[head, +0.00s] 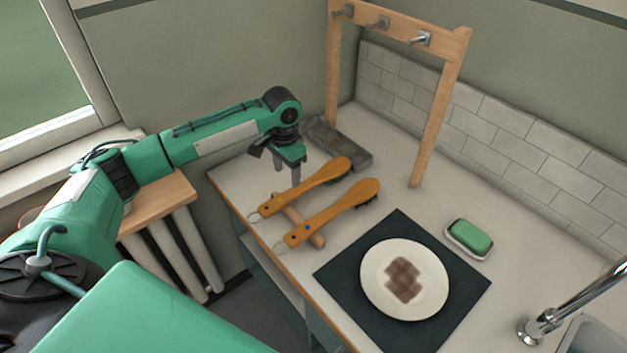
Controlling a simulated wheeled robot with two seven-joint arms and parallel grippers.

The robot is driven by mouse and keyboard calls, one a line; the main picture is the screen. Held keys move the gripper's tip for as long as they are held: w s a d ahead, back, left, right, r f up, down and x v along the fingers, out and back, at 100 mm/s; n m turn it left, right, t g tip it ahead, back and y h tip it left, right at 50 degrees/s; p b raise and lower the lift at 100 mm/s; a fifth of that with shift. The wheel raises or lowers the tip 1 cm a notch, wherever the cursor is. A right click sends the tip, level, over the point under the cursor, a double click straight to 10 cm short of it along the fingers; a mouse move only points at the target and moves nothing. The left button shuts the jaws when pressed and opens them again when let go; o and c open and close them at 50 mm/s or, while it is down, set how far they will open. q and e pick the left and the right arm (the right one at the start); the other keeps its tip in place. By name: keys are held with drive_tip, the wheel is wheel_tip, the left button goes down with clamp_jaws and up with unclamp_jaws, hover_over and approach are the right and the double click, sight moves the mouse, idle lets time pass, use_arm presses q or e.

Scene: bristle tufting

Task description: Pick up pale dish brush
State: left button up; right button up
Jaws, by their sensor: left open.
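Two similar orange-brown wooden brushes lie on the pale counter, their handle ends propped on a short wooden bar (298,221). The far brush (318,178) and the near brush (345,208) both have dark bristles at their right ends and a wire loop at the handle end. The near one has a blue dot on its handle. Neither looks clearly pale, so I cannot tell which is the pale dish brush. My left gripper (288,172) points down, open and empty, just behind the far brush's handle. My right gripper is not in view.
A wooden rack with hooks (400,22) stands at the back. A white plate (372,284) with a brown patch rests on a dark mat (462,285). A green soap (470,236) and a faucet (575,300) are at right.

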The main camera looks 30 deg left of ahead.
sight(290, 193)
use_arm(q)
wheel_tip(290, 193, down, 3)
drive_tip(key=shift+w+r, duration=0.1)
drive_tip(key=shift+w, duration=0.05)
drive_tip(key=shift+f, duration=0.5)
wheel_tip(290, 193, down, 2)
drive_tip(key=shift+f+p, duration=0.15)
drive_tip(key=shift+p, duration=0.35)
wheel_tip(290, 193, down, 2)
drive_tip(key=shift+f, duration=0.2)
drive_tip(key=c, duration=1.2)
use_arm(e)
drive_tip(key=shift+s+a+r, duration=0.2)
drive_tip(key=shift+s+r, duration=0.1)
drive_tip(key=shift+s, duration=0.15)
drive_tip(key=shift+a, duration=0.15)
